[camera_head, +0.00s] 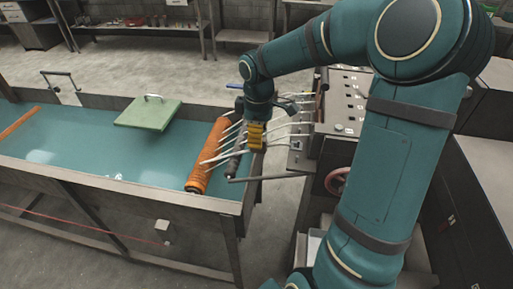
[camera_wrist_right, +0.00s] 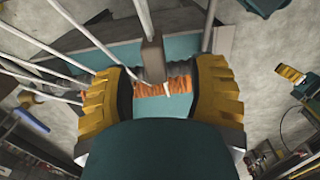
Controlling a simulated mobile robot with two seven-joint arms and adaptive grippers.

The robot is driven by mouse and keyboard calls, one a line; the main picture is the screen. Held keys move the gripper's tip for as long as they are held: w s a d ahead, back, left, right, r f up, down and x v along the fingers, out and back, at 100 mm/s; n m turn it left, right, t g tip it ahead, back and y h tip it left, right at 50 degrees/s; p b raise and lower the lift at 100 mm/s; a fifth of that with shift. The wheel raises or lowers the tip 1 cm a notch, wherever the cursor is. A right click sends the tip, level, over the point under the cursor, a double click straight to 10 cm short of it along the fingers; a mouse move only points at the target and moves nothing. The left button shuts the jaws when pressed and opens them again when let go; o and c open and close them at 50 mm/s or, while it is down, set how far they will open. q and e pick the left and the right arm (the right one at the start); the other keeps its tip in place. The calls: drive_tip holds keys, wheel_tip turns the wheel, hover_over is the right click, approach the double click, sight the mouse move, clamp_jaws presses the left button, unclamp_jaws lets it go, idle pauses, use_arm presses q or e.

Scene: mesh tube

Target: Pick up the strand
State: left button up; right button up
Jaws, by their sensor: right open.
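Several thin white strands (camera_head: 284,134) run from the panelled machine toward the orange ribbed roller (camera_head: 212,150) at the trough's right end. My right gripper (camera_head: 256,136) is among them, pointing down, with yellow pads. In the right wrist view its pads (camera_wrist_right: 163,98) stand apart, with a white strand tip (camera_wrist_right: 168,84) showing between them. I cannot tell whether any pad touches a strand. Other white strands (camera_wrist_right: 82,45) pass on the left and above. Yellow-padded parts at the right edge may be my left gripper (camera_wrist_right: 288,74); it is absent from the head view.
A blue-green trough (camera_head: 75,160) fills the left, with a green lidded board (camera_head: 148,113) on it. A dark grey roller (camera_head: 233,163) lies beside the orange one. The control panel (camera_head: 345,100) stands close to the right of the gripper. A grey bar (camera_head: 268,178) juts out below the gripper.

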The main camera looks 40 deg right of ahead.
sight(263, 150)
drive_tip(key=shift+w+d+f+b, duration=0.15)
drive_tip(key=shift+f+b, duration=0.1)
drive_tip(key=shift+f, duration=1.45)
drive_tip(key=shift+w+f+b, duration=0.1)
drive_tip(key=shift+f+b, duration=0.15)
drive_tip(key=shift+f, duration=1.4)
drive_tip(key=shift+r, duration=0.1)
clamp_jaws()
